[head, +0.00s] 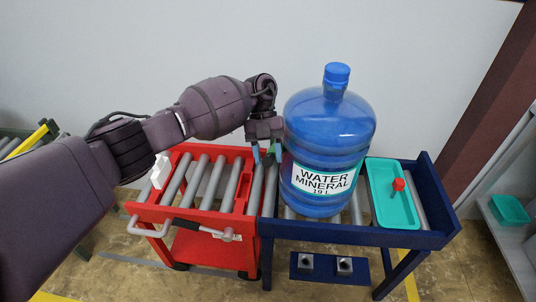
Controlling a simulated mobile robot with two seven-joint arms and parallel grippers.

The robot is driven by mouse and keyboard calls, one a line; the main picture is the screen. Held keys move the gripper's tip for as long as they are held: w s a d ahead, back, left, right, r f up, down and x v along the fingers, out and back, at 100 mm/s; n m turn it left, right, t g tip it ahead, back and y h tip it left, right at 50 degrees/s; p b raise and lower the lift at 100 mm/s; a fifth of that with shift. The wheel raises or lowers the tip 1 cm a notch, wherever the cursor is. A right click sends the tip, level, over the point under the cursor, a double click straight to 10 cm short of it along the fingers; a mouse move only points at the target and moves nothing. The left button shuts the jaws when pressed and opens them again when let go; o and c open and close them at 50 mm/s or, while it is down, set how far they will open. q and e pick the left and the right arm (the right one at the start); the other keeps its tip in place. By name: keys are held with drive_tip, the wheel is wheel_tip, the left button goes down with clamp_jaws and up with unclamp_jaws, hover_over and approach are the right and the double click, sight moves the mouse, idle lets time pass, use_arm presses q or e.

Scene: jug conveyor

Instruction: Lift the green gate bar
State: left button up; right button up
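My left gripper (265,152) points down beside the left side of the big blue water jug (328,125), above the seam between the red cart and the blue conveyor. A small piece of green (271,148) shows at its fingertips and appears to be part of the green gate bar; the rest is hidden by the gripper and the jug. I cannot tell whether the fingers are closed on it. The jug stands upright on the blue conveyor's rollers, with a "WATER MINERAL 19 L" label. My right gripper is not in view.
The red roller cart (183,215) stands against the blue conveyor (405,240), its rollers empty. A teal tray (378,195) with a red-knobbed piece (398,185) sits right of the jug. A shelf with a green bin (510,209) is at far right. A wall stands behind.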

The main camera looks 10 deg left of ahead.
use_arm(q)
drive_tip(key=shift+o, duration=0.7)
drive_tip(key=shift+w+r, duration=0.15)
drive_tip(key=b+v, duration=0.2)
drive_tip(key=v, duration=0.8)
drive_tip(key=shift+r, duration=0.15)
drive_tip(key=shift+w, duration=0.1)
drive_tip(key=shift+c, duration=0.3)
